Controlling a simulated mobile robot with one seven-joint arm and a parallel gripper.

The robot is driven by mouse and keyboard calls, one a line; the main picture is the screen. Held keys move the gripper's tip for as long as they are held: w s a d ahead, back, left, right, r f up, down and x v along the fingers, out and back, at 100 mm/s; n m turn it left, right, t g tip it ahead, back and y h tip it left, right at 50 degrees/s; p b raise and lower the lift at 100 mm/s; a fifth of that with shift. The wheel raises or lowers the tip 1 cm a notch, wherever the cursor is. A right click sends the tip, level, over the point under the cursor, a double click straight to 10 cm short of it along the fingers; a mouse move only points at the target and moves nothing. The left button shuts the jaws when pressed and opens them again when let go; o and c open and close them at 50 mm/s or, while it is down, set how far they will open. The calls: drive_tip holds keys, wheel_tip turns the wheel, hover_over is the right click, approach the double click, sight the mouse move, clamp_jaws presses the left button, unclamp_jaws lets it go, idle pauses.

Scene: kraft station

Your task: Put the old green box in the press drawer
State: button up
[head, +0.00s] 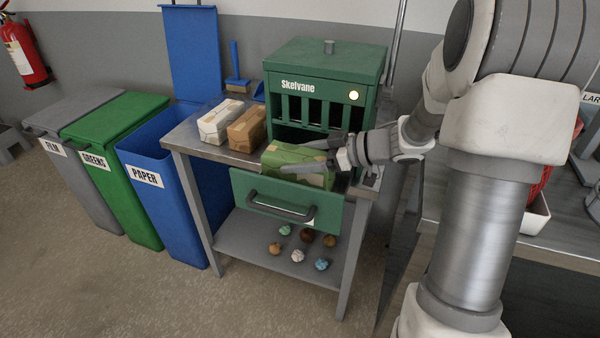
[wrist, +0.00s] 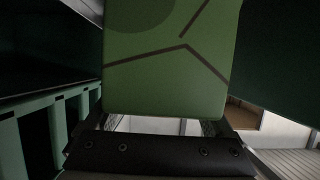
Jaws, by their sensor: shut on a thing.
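The old green box (head: 297,158) is worn, with tan patches on its edges. My gripper (head: 308,157) is shut on it. The box is at the mouth of the press drawer (head: 287,201), above or partly inside it; I cannot tell whether it touches the drawer floor. The drawer is pulled out from the green press (head: 326,70) marked Skelvane, and its front panel with a dark handle faces forward. In the wrist view the green box (wrist: 170,60) fills the middle between the fingers. The drawer's inside is mostly hidden by the box and gripper.
A cream box (head: 216,122) and a brown box (head: 246,128) stand on the metal table (head: 200,148) left of the press. Several crumpled balls lie on the shelf (head: 255,245) below. Film, greens and open blue paper (head: 165,165) bins stand at left.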

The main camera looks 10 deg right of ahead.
drive_tip(key=shift+f+b, duration=0.3)
drive_tip(key=shift+f, duration=1.05)
drive_tip(key=shift+f, duration=0.15)
drive_tip(key=o, duration=1.1)
drive_tip(key=p+v, duration=0.1)
drive_tip(key=v, duration=0.2)
drive_tip(key=p+v, duration=0.1)
drive_tip(key=v, duration=0.2)
drive_tip(key=shift+d+r, duration=0.15)
drive_tip(key=shift+r, duration=0.15)
drive_tip(key=shift+s+d+r+p, duration=0.1)
drive_tip(key=shift+s+d+p, duration=0.25)
drive_tip(key=shift+s+d, duration=0.1)
drive_tip(key=shift+w, duration=0.15)
